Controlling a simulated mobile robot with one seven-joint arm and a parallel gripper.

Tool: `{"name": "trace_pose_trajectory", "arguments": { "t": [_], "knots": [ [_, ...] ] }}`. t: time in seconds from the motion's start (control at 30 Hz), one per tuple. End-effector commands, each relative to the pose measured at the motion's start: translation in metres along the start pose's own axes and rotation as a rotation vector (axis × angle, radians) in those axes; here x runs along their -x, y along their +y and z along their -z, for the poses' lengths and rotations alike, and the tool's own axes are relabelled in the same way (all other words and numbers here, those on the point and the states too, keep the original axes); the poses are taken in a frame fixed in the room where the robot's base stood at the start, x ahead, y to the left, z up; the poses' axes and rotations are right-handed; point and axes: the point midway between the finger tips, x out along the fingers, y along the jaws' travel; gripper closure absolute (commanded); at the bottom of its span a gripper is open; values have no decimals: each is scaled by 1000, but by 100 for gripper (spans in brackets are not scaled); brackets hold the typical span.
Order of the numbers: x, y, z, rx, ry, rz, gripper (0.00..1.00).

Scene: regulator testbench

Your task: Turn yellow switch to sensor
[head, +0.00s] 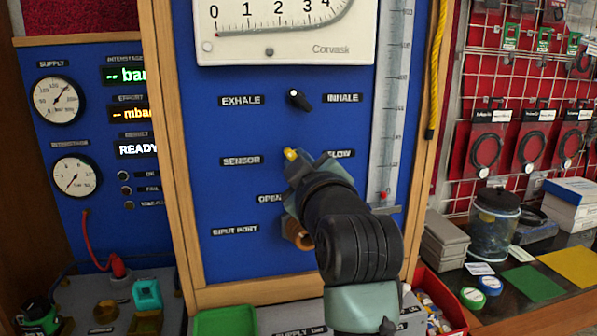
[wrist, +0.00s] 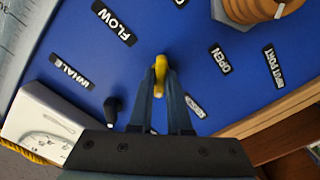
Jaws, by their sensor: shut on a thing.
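The yellow switch (head: 290,154) sits on the blue panel between the SENSOR label (head: 241,161) and the FLOW label (head: 341,154). In the head view only its yellow tip shows, on the SENSOR side of my gripper (head: 300,163); the rest is hidden. In the wrist view the yellow switch (wrist: 161,66) is between the fingertips of my gripper (wrist: 160,78), which is shut on it. The FLOW label (wrist: 114,22) is in full view there, while the SENSOR label (wrist: 195,107) is partly covered by a finger. I cannot tell exactly which way the switch points.
A black EXHALE/INHALE knob (head: 299,100) is above the switch. A copper-coloured ringed fitting (head: 297,234) is below, partly behind my arm. A vertical scale tube (head: 388,120) runs along the panel's right side.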

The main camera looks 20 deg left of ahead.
Motion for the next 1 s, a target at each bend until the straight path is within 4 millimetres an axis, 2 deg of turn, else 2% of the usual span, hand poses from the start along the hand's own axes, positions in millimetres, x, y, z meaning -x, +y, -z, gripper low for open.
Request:
{"name": "trace_pose_trajectory", "arguments": {
  "t": [0.63, 0.67, 0.8, 1.0],
  "knots": [
    [0, -1, -1, 51, -2, 3, 100],
    [0, -1, -1, 51, -2, 3, 80],
    [0, -1, -1, 50, -2, 2, 55],
    [0, 0, 0, 49, -1, 1, 54]
  ]
}}
